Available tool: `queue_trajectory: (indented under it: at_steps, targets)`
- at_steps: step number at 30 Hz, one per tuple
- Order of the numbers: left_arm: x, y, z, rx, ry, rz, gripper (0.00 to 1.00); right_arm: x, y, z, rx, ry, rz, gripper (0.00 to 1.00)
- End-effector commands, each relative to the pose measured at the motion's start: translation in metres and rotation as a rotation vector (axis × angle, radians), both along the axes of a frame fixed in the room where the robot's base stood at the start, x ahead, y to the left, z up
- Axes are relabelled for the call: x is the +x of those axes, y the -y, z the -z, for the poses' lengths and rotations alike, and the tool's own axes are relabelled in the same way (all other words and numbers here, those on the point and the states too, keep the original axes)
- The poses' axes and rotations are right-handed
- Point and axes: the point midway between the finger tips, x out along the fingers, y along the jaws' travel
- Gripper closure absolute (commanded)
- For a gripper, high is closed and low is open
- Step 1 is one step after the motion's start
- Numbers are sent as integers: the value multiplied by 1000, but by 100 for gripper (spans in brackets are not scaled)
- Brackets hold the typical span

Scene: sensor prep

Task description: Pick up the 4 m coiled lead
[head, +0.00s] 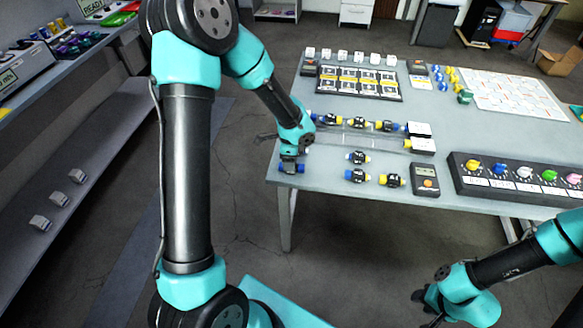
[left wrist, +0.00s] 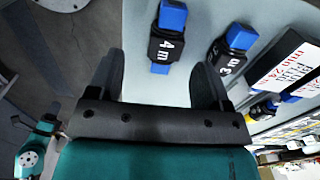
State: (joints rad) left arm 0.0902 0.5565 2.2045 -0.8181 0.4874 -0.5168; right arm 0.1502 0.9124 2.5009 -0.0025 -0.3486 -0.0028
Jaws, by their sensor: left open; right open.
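The coiled lead marked 4 m (left wrist: 167,43), black with blue ends, lies on the table near its left edge. In the left wrist view it sits between and a little beyond my left gripper's (left wrist: 158,68) open fingers. In the head view my left gripper (head: 291,160) is low over this lead, and blue ends of the lead (head: 299,169) show beneath it; the rest is hidden. The wrist view shows no clear grip on it. My right gripper (head: 424,306) is open and empty, off the table's front side, low at the right.
Another black and blue lead (left wrist: 228,48) lies close to the right finger. More leads (head: 357,158) (head: 392,181) lie near a grey meter (head: 425,180). A dark panel with coloured knobs (head: 520,174) stands right.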

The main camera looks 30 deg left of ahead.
Motion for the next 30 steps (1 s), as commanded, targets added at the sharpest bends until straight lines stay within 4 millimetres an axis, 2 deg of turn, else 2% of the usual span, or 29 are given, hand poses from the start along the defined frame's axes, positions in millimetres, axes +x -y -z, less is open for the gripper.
queue_trajectory:
  at_steps: [11, 21, 30]
  targets:
    - [0, -1, 4, 0, -1, -1, 28, 0, 0, 0, 0, 0, 0, 57]
    - [5, -5, 43, 0, -3, 0, 28, 0, 0, 0, 0, 0, 0, 57]
    - [6, -4, 53, -1, 0, -1, 28, 0, 0, 0, 0, 0, 0, 57]
